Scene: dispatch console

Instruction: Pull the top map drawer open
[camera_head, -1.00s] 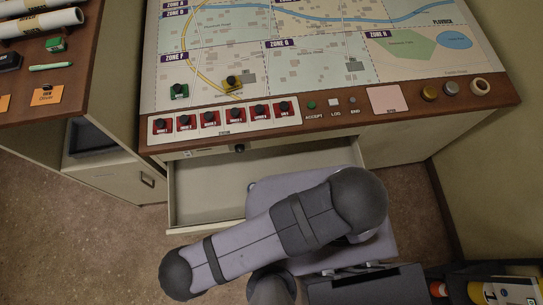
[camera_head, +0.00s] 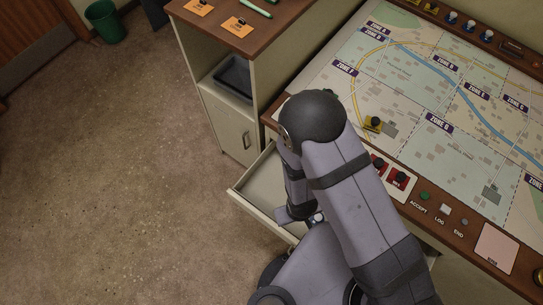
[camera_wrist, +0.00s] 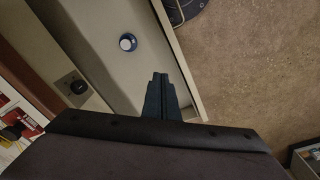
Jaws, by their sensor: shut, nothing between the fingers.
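The top map drawer stands open below the console; its pale front (camera_head: 262,216) and inside show to the left of my arm in the head view. In the wrist view the drawer's front wall (camera_wrist: 178,55) runs down the middle, with the pale drawer floor (camera_wrist: 95,25) to its left. My gripper (camera_wrist: 159,78) is shut and empty, its fingertips over the drawer beside the inner side of that front wall. I cannot tell whether they touch it. In the head view my arm hides the gripper and much of the drawer.
A round blue and white object (camera_wrist: 127,42) lies in the drawer. The map console (camera_head: 440,110) is to the right, a cabinet (camera_head: 232,125) behind. Open carpet (camera_head: 120,170) fills the left.

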